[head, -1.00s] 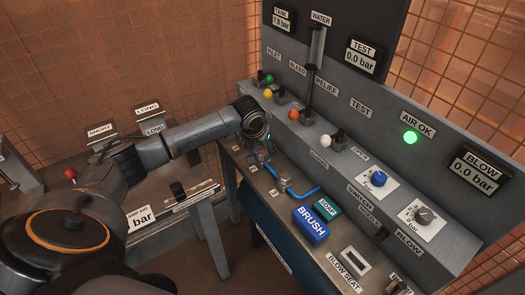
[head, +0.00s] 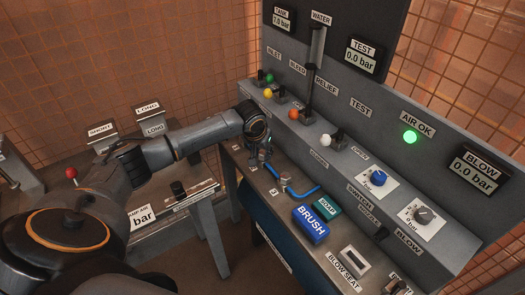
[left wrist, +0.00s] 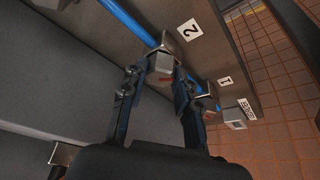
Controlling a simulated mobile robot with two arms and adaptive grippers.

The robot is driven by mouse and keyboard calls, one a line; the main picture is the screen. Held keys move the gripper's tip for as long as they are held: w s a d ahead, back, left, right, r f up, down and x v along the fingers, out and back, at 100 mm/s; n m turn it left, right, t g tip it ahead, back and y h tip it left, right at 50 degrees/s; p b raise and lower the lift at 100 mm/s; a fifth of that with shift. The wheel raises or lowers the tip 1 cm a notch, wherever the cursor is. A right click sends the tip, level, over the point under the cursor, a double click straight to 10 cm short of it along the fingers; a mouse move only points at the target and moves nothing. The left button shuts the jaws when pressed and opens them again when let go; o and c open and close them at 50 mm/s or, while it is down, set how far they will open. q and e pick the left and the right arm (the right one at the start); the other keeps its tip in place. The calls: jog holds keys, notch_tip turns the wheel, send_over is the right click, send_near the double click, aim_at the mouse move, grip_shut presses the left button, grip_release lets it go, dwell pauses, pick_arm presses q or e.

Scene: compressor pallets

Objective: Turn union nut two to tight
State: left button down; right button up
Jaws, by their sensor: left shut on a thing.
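The bench carries a blue tube (left wrist: 132,20) with fittings along it. Union nut two (left wrist: 161,66) is a pale grey piece beside the white label 2 (left wrist: 190,29) in the left wrist view. My left gripper (left wrist: 164,72) is shut on this nut, with one finger on each side. In the head view the left gripper (head: 264,161) reaches down to the bench at the foot of the panel, and the nut is mostly hidden by it. A second fitting sits at label 1 (left wrist: 225,81), apart from the gripper. My right gripper is not in view.
The sloped panel with coloured valve knobs (head: 293,114) and gauges stands close to the right of the arm. A blue BRUSH block (head: 311,223) and green SOAP block (head: 327,205) lie nearer on the bench. A side table (head: 200,190) stands left, with a floor gap between.

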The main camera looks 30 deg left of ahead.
pick_arm(q)
jog(key=shift+a+r+m+h+p, duration=0.15)
jog(key=shift+m+h+p, duration=0.35)
jog(key=shift+m+p, duration=0.75)
jog(key=shift+m, duration=0.55)
jog(key=shift+m+h, duration=0.5)
jog(key=shift+m, duration=0.3)
jog(key=shift+a+f+m+g+h, duration=0.1)
jog(key=shift+f+m+g+h, duration=0.15)
jog(key=shift+m, duration=0.75)
jog(key=shift+w+m+h+b, duration=0.1)
jog(key=shift+m+h+b, duration=0.4)
jog(key=shift+m, duration=0.4)
jog(key=shift+m+g+h+b, duration=0.55)
jog(key=shift+m+b, duration=0.6)
jog(key=shift+m, duration=0.65)
jog(key=shift+r, duration=0.1)
